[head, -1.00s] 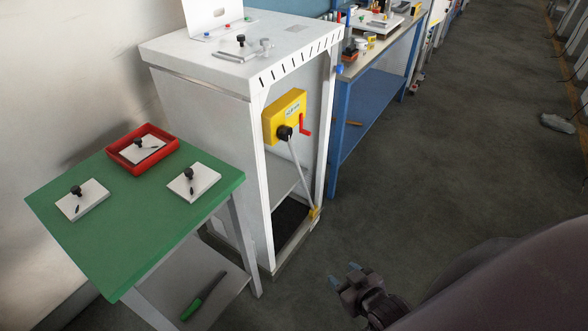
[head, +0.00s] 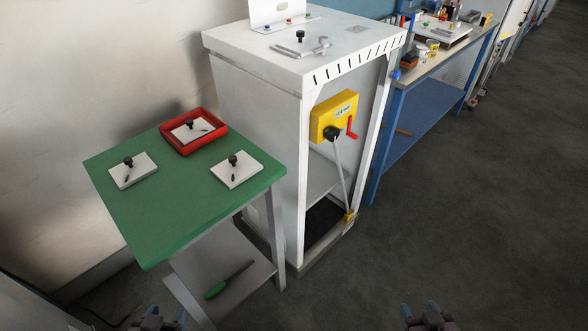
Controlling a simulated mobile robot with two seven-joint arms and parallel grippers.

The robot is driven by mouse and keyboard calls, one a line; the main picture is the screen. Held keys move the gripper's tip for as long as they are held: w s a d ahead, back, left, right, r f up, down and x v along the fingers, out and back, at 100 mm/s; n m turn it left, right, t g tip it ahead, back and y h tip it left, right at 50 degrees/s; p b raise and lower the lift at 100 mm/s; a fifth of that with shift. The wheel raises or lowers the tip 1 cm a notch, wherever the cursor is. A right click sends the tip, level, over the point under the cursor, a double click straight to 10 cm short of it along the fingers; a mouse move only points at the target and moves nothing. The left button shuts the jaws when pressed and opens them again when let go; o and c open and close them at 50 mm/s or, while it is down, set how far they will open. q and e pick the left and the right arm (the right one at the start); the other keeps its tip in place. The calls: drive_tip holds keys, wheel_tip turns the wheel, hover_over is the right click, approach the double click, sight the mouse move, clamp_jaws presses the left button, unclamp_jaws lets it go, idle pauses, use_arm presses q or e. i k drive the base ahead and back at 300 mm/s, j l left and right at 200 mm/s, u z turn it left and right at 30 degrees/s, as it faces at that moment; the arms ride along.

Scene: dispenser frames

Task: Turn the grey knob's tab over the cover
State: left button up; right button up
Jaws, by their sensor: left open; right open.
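A grey knob (head: 323,42) stands on top of the white cabinet (head: 262,57), near its right side. Just left of it lies a flat grey cover (head: 291,51) with an upright black knob (head: 300,36). The grey knob's tab is too small to make out clearly, so I cannot tell which way it points. My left gripper (head: 160,318) is at the bottom edge, left of centre, open and empty. My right gripper (head: 426,314) is at the bottom edge, right of centre, open and empty. Both are well apart from the cabinet top.
A green table (head: 190,205) with a red tray (head: 222,147) and several white plates with black knobs stands before the cabinet's left side. A yellow box (head: 325,120) with a red handle (head: 352,128) is on the cabinet front. A blue bench (head: 425,100) is behind right. Right floor is clear.

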sight(322, 39)
drive_tip(key=i+l+u, duration=0.15)
drive_tip(key=l, duration=0.15)
drive_tip(key=i+l+u, duration=0.15)
drive_tip(key=l, duration=0.2)
drive_tip(key=i+l+u, duration=0.15)
drive_tip(key=l, duration=0.2)
drive_tip(key=i+l+u, duration=0.15)
drive_tip(key=l, duration=0.2)
drive_tip(key=l+u, duration=0.15)
drive_tip(key=l, duration=0.2)
drive_tip(key=i, duration=0.05)
